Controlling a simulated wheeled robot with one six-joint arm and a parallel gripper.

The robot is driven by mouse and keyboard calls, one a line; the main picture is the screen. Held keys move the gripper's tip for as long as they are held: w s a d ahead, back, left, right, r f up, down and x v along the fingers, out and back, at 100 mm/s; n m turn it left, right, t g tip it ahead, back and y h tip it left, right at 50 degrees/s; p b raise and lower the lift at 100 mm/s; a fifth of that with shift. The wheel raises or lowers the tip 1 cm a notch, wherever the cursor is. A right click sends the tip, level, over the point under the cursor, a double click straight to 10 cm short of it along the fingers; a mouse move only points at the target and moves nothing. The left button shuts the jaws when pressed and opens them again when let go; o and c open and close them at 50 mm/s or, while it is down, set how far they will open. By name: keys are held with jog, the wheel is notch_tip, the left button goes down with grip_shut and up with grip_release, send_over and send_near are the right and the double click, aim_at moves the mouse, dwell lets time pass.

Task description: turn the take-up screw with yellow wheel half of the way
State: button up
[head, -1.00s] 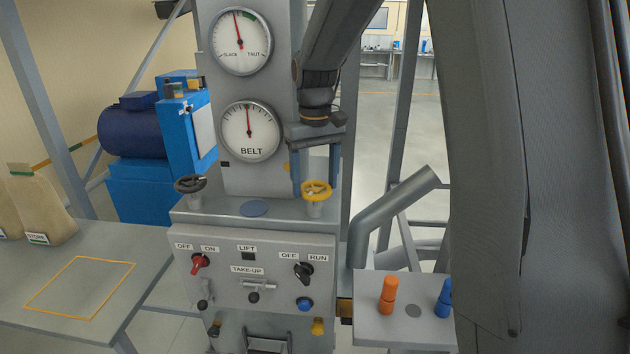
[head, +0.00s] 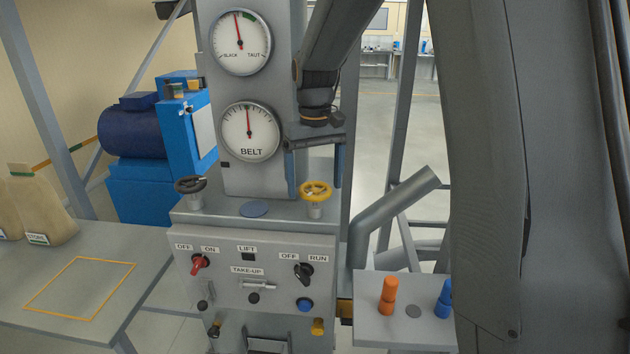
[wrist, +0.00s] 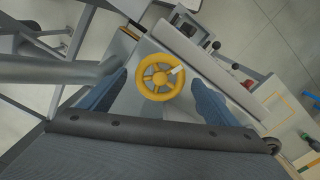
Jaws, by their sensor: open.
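The yellow wheel (head: 316,190) sits on a short upright post on the ledge of the grey machine. The wrist view shows the yellow wheel (wrist: 160,80) from above, with spokes and a small white mark on its right side. My gripper (head: 315,184) points down over it with its fingers apart. In the wrist view one finger of my gripper (wrist: 160,92) is on each side of the wheel, with a gap to the rim on both sides. A slack/taut gauge (head: 240,42) on the column has its red needle left of the green band.
A dark wheel (head: 190,186) stands on the same ledge to the left. The panel (head: 250,275) below carries switches and knobs. An orange peg (head: 388,295) and a blue peg (head: 444,298) stand on a right shelf. A slanted grey pipe (head: 395,215) is close on the right.

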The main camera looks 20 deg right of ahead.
aim_at(315, 188)
jog(key=shift+r+b, duration=1.5)
jog(key=shift+r, duration=2.4)
